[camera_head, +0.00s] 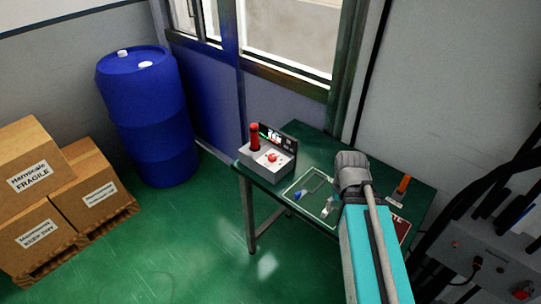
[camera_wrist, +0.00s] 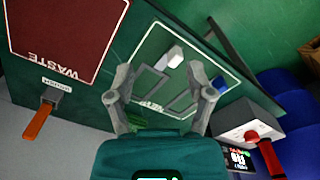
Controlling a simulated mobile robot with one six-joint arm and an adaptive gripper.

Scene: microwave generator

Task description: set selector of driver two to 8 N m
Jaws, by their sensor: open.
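No part is clearly marked as driver two or as its selector, and I see no readable N m scale. A grey box (camera_head: 268,160) with a red button and an upright red cylinder (camera_head: 254,137) stands at the table's back left. In the wrist view this box (camera_wrist: 243,117) is at the lower right, beside a lit display (camera_wrist: 238,159) whose text I cannot read surely. An orange-handled tool (camera_wrist: 38,121) sits in a small holder at the left. My gripper (camera_wrist: 159,75) is open and empty above the table's outlined area.
The green table (camera_head: 318,144) has a white-outlined area with a blue piece (camera_head: 298,195) and a white piece (camera_head: 328,207). A red WASTE mat (camera_wrist: 65,30) is beside it. A blue drum (camera_head: 150,115) and cartons (camera_head: 85,190) stand left; green floor is free between.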

